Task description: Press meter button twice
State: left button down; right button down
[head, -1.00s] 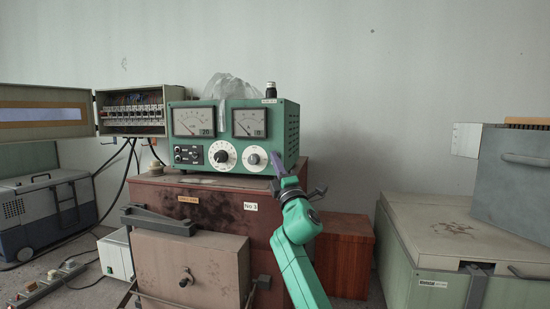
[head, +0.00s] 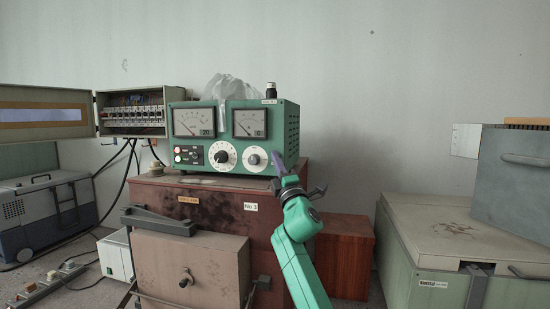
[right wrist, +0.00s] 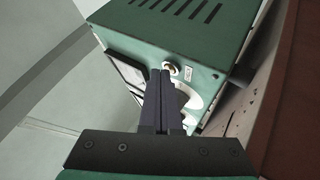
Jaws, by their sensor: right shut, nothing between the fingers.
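The meter (head: 284,112) is a green box with two dial gauges, two white knobs and a small black panel (head: 188,155) at the lower left, where a red light shows. It stands on a brown cabinet. My right gripper (head: 276,160) is shut and empty at the lower right of the meter's front. In the right wrist view its fingertips (right wrist: 164,72) lie right beside a small round metal-rimmed button (right wrist: 171,70) on the meter (right wrist: 205,45). The fingers partly cover it; I cannot tell whether they touch it. My left gripper is out of view.
The brown cabinet (head: 285,190) carries the meter. A fuse box (head: 132,98) with an open door is at left, with hanging cables. A clear plastic bag and a small black-topped item (head: 271,90) sit on the meter. A green-grey case (head: 460,225) stands at right.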

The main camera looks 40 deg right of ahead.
jog(key=shift+a, duration=0.1)
jog(key=shift+s+a, duration=0.45)
jog(key=shift+a, duration=0.05)
jog(key=shift+a, duration=0.15)
jog(key=s+a, duration=0.1)
jog(key=a, duration=0.1)
jog(key=s+a+p, duration=0.1)
jog(key=s+a, duration=0.1)
dwell(0.3)
jog(key=shift+w+f, duration=0.1)
dwell(0.7)
